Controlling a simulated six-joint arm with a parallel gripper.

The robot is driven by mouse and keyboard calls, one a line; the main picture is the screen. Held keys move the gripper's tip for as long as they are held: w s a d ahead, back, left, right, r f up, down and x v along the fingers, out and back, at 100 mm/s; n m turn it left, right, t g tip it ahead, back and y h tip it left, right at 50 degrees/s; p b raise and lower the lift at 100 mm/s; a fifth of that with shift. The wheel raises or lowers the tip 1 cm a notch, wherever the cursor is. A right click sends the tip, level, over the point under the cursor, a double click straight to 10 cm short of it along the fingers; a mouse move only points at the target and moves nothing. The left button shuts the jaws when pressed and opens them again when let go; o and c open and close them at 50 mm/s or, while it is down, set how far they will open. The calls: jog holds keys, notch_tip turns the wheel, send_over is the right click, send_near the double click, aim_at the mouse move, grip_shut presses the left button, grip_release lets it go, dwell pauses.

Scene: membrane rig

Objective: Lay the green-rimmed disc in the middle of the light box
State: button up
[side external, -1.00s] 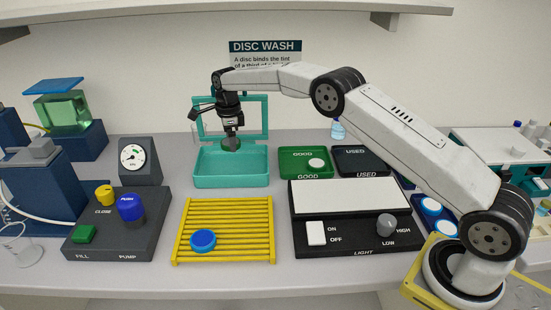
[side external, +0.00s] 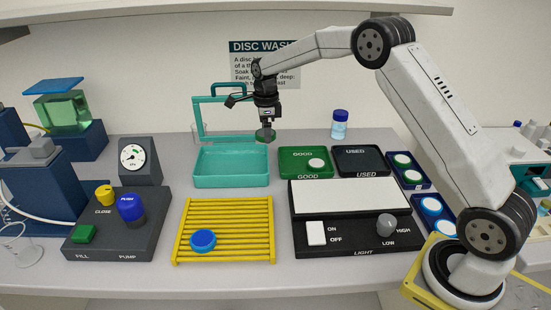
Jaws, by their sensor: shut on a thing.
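My gripper (side external: 266,127) is shut on the green-rimmed disc (side external: 265,135), which hangs below the fingers. It is in the air above the right end of the teal wash tray (side external: 232,183), near that tray's upright frame. The disc's face is small and partly hidden by the fingers. The light box (side external: 345,237) stands to the right and nearer the camera. Its white panel (side external: 349,197) is bare. Its front carries a white ON/OFF switch (side external: 316,233) and a grey LOW/HIGH knob (side external: 386,225).
A green GOOD tray (side external: 292,157) holding a pale disc and a black USED tray (side external: 361,161) stand behind the light box. A yellow rack (side external: 225,240) with a blue-rimmed disc (side external: 203,239) lies to its left. A blue-capped bottle (side external: 340,124) stands at the back.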

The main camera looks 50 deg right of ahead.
jog(key=s+d+r+m, duration=0.15)
jog(key=s+d, duration=0.25)
jog(key=s, duration=0.8)
jog(key=m, duration=0.2)
send_over(350, 193)
jog(key=f, duration=0.1)
jog(key=shift+a, duration=0.1)
jog(key=shift+f, duration=0.15)
jog(key=shift+f, duration=2.15)
jog(key=shift+f, duration=0.15)
jog(key=shift+f, duration=1.65)
